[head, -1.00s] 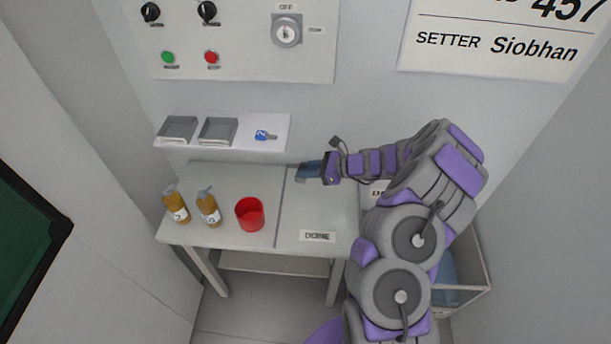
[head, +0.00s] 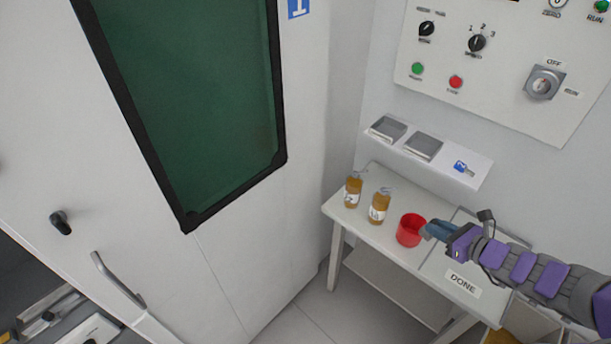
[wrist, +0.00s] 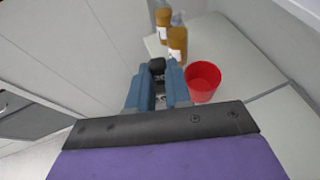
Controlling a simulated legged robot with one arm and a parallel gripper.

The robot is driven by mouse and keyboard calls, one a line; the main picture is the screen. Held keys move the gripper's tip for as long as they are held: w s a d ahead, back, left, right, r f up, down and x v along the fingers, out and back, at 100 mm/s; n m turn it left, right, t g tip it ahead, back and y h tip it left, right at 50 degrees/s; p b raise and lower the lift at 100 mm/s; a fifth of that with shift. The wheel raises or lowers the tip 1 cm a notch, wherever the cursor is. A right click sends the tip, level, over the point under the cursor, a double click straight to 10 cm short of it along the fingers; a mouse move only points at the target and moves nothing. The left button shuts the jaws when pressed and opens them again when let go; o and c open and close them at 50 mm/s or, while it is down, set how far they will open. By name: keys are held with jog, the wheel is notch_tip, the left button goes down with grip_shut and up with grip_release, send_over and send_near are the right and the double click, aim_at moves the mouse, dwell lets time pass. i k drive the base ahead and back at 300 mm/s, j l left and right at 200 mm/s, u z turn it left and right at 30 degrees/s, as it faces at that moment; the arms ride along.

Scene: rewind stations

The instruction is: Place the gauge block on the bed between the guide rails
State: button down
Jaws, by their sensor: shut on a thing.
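My gripper (head: 430,229) is above the side table, close to the red cup in the head view. In the wrist view its blue fingers (wrist: 158,85) are shut on a small dark block (wrist: 157,65), likely the gauge block, held at the fingertips. The block cannot be made out in the head view. At the lower left of the head view, a metal rail-like bar (head: 50,312) shows inside a dark opening. I cannot tell whether it is one of the guide rails, and the bed is not clearly visible.
A red cup (head: 411,230) and two amber bottles (head: 353,190) (head: 379,207) stand on the table (head: 345,212). A shelf (head: 480,172) with two grey trays and a blue-tagged key is behind. A large white cabinet (head: 225,270) with a green window and handle fills the left.

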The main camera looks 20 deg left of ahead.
aim_at(48, 307)
jog(key=k+j, duration=0.3)
jog(key=j, duration=0.15)
jog(key=k+j, duration=0.6)
jog(key=j, duration=0.25)
jog(key=k+j, duration=0.3)
jog(key=j, duration=0.15)
jog(key=k+j+u, duration=0.1)
jog(key=j, duration=0.25)
jog(key=k+j+u, duration=0.15)
jog(key=k+j, duration=0.2)
jog(key=k+j+u, duration=0.1)
jog(key=j, duration=0.35)
jog(key=k+j+u, duration=0.1)
jog(key=k+j, duration=0.15)
jog(key=j, duration=0.15)
jog(key=u, duration=0.75)
